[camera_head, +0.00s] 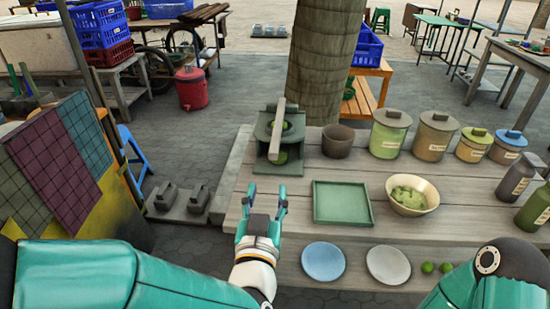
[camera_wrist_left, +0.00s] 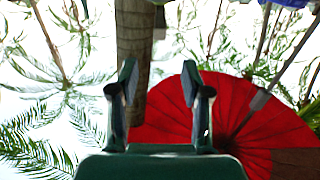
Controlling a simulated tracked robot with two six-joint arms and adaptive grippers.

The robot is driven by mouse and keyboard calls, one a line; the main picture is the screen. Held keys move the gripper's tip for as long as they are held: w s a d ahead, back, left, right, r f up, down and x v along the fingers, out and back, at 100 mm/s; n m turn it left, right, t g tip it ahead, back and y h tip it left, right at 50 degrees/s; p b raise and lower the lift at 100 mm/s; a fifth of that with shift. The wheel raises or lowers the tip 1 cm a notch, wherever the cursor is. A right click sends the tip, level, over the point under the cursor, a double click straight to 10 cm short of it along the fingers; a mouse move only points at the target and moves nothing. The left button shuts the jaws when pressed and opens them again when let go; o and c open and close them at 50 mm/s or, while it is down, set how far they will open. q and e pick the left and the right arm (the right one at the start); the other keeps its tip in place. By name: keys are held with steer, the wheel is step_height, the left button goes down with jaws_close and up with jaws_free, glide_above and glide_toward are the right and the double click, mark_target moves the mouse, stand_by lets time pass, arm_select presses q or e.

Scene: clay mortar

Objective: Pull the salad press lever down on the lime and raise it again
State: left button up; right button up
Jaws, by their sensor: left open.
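The salad press (camera_head: 278,140) is a dark green stand near the left end of the wooden table. Its pale lever (camera_head: 278,128) slants upward over the top. A green lime (camera_head: 281,157) shows inside the press, partly hidden by the frame. My left gripper (camera_head: 266,192) is open and empty, in front of and below the press, with its fingers pointing up. In the left wrist view its two fingers (camera_wrist_left: 160,82) are apart with nothing between them. My right arm shows at the bottom right, but its gripper is not seen.
Right of the press stand a dark pot (camera_head: 338,141) and several lidded jars (camera_head: 390,133). A tree trunk (camera_head: 323,60) rises behind.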

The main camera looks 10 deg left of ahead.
mark_target(275, 147)
arm_select(q)
steer(key=w+p, duration=0.1)
steer(key=w, duration=1.5)
steer(key=shift+w+p, duration=0.3)
steer(key=shift+p, duration=0.1)
jaws_close()
